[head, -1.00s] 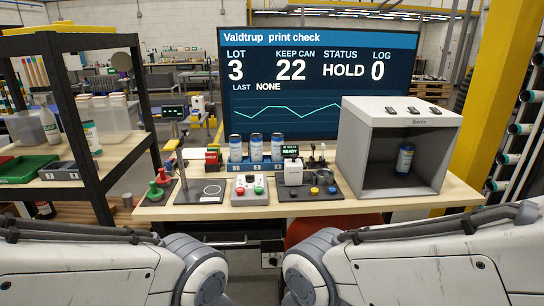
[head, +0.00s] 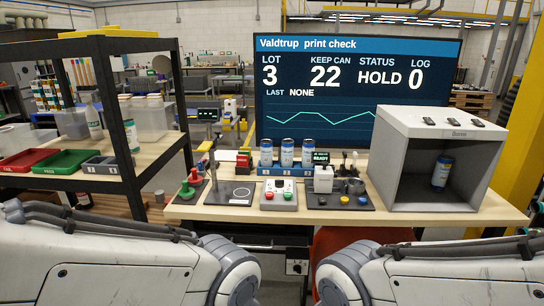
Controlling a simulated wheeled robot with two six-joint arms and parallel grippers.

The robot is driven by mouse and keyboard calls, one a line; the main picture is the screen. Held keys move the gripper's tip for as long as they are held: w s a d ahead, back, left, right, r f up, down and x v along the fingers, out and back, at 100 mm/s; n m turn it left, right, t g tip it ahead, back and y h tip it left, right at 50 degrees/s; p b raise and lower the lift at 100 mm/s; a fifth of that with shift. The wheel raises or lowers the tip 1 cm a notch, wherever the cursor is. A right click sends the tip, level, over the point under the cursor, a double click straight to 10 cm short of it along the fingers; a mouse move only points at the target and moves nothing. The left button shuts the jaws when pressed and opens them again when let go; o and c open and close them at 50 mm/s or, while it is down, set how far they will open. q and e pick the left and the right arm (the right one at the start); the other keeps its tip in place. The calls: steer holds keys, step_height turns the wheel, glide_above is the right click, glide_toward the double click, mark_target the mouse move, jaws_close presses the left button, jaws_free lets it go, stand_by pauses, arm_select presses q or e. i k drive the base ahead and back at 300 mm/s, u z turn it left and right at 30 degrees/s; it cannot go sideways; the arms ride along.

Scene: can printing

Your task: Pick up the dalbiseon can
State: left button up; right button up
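Three white-and-blue cans stand upright in a blue rack (head: 285,171) on the worktable: a left can (head: 266,153), a middle can (head: 287,153) and a right can (head: 308,153). Another can (head: 441,172) in blue and white stands inside the open grey box (head: 400,190) at the right. A further can (head: 131,136) stands on the dark shelf at the left. The labels are too small to read, so I cannot tell which is the dalbiseon can. Only my arm links show at the bottom; both grippers are out of view.
Red (head: 25,160) and green (head: 62,162) trays lie on the shelf. A large screen (head: 420,85) stands behind.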

mark_target(267, 156)
steer(key=z, duration=0.2)
steer(key=i, duration=1)
steer(key=u, duration=0.25)
